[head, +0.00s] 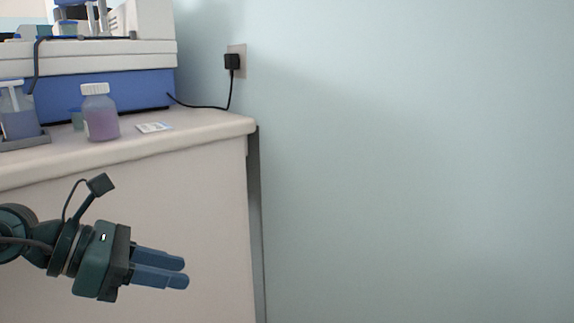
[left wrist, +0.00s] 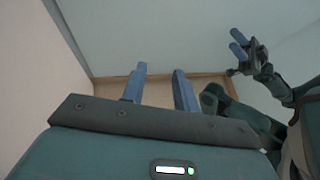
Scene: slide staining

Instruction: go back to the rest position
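My left gripper (head: 185,273) is in front of the cabinet side, below the counter top. It points right and touches nothing in the head view. In the left wrist view its two blue fingers (left wrist: 160,70) stand apart with nothing between them. My right gripper (left wrist: 233,39) shows small at the upper right of the left wrist view. Its two blue fingers look spread, with nothing seen between them. It is outside the head view.
The counter (head: 205,127) at the left bears a capped bottle of purple liquid (head: 101,117), a small white card (head: 154,127) and a blue-and-white machine (head: 120,92). A black plug (head: 232,62) sits in the wall socket. Bare wall fills the right side.

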